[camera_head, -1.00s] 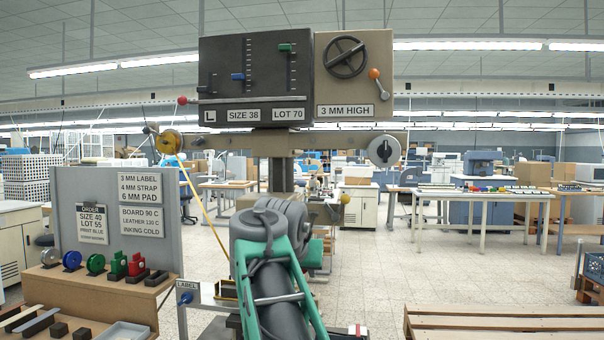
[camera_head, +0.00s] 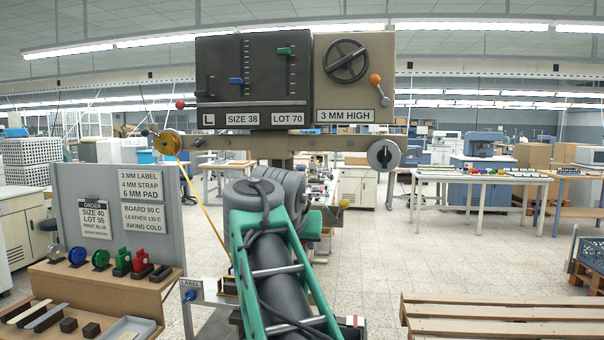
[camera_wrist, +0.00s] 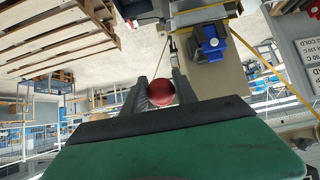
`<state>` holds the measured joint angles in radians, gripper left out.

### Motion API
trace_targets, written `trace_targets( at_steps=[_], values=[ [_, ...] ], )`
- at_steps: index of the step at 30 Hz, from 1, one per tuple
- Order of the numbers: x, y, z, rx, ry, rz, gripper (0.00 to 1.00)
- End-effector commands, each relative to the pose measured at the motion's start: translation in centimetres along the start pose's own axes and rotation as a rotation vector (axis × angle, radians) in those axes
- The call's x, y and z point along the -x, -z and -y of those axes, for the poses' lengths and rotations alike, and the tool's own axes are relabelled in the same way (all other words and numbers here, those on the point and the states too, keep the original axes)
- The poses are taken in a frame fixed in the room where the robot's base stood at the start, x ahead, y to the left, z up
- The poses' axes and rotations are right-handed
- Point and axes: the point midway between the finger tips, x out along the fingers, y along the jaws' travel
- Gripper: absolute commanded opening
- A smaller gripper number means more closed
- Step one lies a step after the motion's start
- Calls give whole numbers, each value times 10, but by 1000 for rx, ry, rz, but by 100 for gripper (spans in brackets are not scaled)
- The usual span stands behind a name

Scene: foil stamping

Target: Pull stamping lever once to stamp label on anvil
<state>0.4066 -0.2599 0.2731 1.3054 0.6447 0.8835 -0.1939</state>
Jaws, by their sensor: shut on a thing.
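The stamping machine (camera_head: 253,75) stands straight ahead, with dark and beige upper housings, dials and sliders. In the wrist view my gripper (camera_wrist: 161,88) is shut on a red ball knob (camera_wrist: 161,93), one finger on each side. The knob looks like the end of the stamping lever; the lever's rod is mostly hidden. In the head view my arm hides the gripper, this knob and the anvil area. A small LABEL sign (camera_head: 191,284) with a blue knob (camera_head: 190,296) shows left of my arm. I cannot make out the label on the anvil.
At left, a grey board (camera_head: 68,215) with order signs stands behind a brown bench (camera_head: 150,292) holding coloured spools and blocks. A wooden pallet (camera_head: 500,318) lies at lower right. Worktables (camera_head: 480,177) stand farther back, with open floor before them.

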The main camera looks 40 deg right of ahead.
Motion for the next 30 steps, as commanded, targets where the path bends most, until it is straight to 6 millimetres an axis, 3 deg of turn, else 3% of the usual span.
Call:
trace_targets(
  at_steps=[9,13,19,25,30],
  values=[
    [23,31,-1,-3,2,-2,0],
    [24,34,-1,-3,2,-3,0],
    [36,59,0,-3,2,-4,0],
    [37,66,0,-3,1,-4,0],
    [44,89,-1,-3,1,-5,0]
  ],
)
